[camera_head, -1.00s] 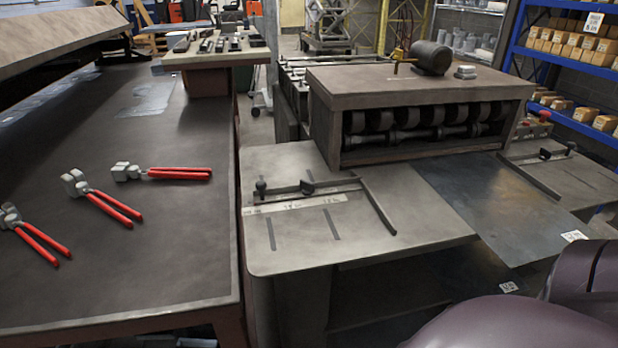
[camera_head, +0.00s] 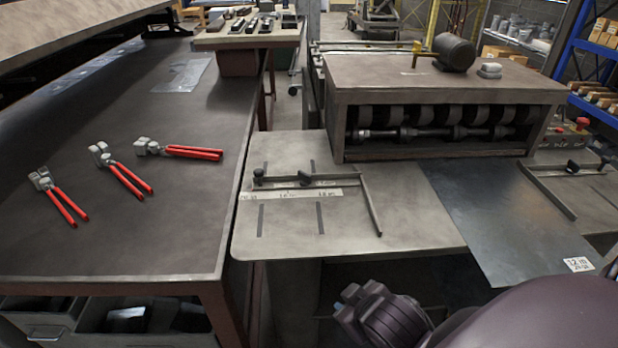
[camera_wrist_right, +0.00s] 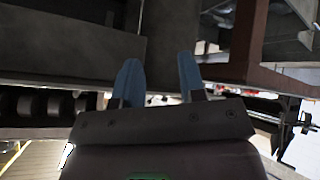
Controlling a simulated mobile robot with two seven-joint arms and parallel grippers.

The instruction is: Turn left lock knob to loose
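The guide lies on the grey left infeed table (camera_head: 400,225). My right arm comes in from the lower right in the head view, its wrist below the front edge of that table and apart from the knobs. In the right wrist view my right gripper (camera_wrist_right: 160,78) has two blue fingers apart with nothing between them. No knob is recognisable there. My left gripper is not in view.
A dark workbench (camera_head: 120,235) with several red-handled pliers stands at the left. The machine's roller housing (camera_head: 440,80) rises behind the infeed table. A dark metal sheet (camera_head: 500,225) lies to the right, and a right guide (camera_head: 548,190) is beyond it. The space above the left infeed table is clear.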

